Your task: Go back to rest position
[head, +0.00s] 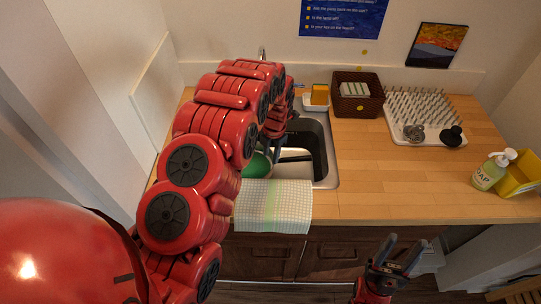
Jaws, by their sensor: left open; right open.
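My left arm reaches over the counter from the left. My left gripper (275,146) is open, pointing down into the sink (325,172). A green round thing (258,165) lies in the sink beside the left gripper, partly hidden by my arm; I cannot tell whether they touch. A dark handle-like thing (296,158) also shows in the sink. My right gripper (397,252) is open and empty, pointing up in front of the cabinet, below the counter's front edge.
A checked towel (273,207) hangs over the counter's front edge. A brown basket (357,104), a drying rack (425,104), a soap bottle (490,172) and a yellow container (518,177) stand on the wooden counter (390,182). The counter right of the sink is largely clear.

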